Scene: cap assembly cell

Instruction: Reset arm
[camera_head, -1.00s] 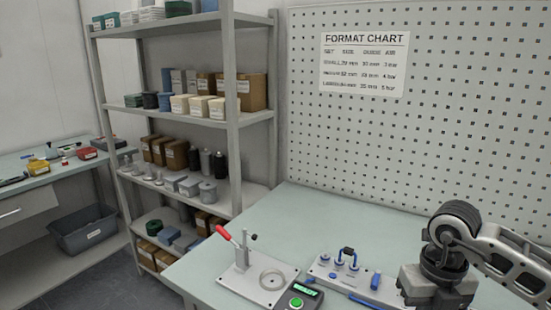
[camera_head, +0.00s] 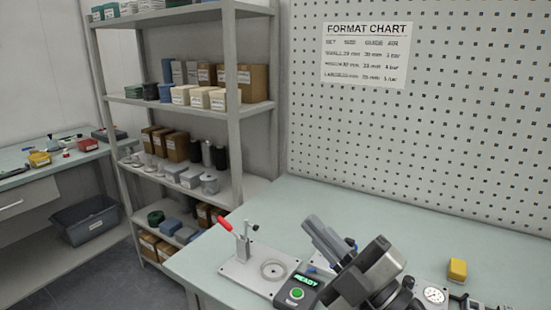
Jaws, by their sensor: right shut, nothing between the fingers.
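My right gripper (camera_head: 318,235) is at the lower middle of the head view, above the green-topped workbench (camera_head: 330,205). Its fingers are together, with nothing between them, and they point up and to the left. It stands in front of the blue-and-white fixture plate and hides most of it. My left gripper is out of view.
Left of my right gripper are a press plate with a red lever (camera_head: 224,224), a ring (camera_head: 273,269) and a control box reading READY (camera_head: 297,292). A yellow block (camera_head: 457,269) and a round gauge (camera_head: 434,295) lie to the right. The bench's back is clear below the pegboard (camera_head: 440,130).

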